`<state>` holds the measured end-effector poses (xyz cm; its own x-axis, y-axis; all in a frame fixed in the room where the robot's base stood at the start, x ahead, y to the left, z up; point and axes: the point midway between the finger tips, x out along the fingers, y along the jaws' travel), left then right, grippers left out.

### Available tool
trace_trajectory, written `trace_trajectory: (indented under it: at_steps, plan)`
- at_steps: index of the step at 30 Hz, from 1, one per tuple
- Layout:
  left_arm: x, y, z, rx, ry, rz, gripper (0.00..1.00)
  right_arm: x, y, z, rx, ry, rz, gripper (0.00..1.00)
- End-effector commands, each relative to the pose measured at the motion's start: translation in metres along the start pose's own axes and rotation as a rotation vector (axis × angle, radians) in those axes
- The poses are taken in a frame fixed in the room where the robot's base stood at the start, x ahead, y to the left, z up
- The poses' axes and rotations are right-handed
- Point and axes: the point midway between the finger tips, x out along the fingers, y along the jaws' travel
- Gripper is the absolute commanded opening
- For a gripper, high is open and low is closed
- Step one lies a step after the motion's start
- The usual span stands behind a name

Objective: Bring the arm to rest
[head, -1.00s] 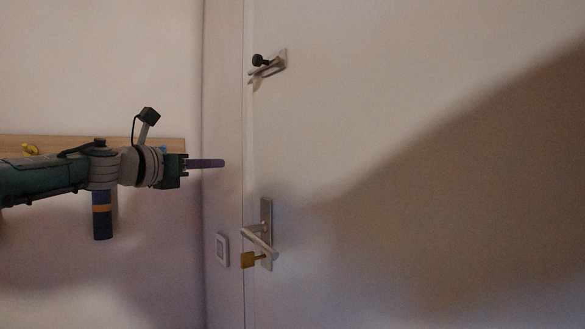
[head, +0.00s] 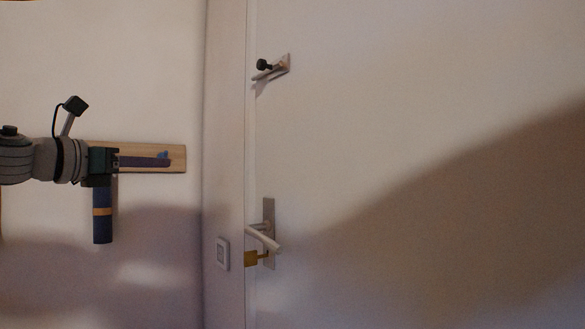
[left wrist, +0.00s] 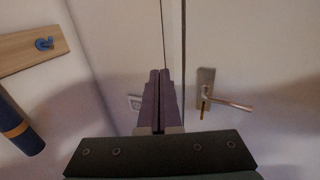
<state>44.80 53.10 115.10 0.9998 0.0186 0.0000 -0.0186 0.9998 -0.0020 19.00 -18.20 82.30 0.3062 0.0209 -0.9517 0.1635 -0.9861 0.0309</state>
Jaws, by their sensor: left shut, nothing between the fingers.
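My left gripper (head: 146,161) is shut and empty. In the head view it points right, in front of the wooden wall board, clear of the door to its right. In the left wrist view its two purple fingers (left wrist: 159,100) lie together, pointing toward the gap between wall and door. My right gripper is in neither view.
A wooden hook board (head: 176,159) is on the left wall, with a dark blue roll (head: 103,212) hanging below.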

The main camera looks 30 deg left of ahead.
Motion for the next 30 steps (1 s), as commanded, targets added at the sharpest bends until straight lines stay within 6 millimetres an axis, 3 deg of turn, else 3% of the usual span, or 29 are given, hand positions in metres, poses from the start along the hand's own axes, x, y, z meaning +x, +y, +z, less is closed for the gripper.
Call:
trace_trajectory:
  at_steps: [13,17,20,23,26,30]
  plan:
    - [-0.014,0.006,0.001,0.001,0.0,0.002,0.0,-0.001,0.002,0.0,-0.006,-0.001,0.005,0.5]
    - [-0.014,0.002,-0.003,-0.106,-0.01,0.03,0.0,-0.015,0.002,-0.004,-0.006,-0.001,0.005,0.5]
    - [-0.018,-0.009,-0.018,-0.367,-0.029,0.109,0.0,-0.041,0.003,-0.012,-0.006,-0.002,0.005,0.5]
    - [-0.034,-0.031,-0.048,-0.776,-0.045,0.256,0.0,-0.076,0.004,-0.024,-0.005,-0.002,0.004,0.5]
    - [-0.065,-0.067,-0.086,-1.225,-0.041,0.469,0.0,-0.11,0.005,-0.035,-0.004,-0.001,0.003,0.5]
    - [-0.127,-0.148,-0.128,-1.796,0.002,0.853,0.0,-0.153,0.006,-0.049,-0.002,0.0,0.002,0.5]
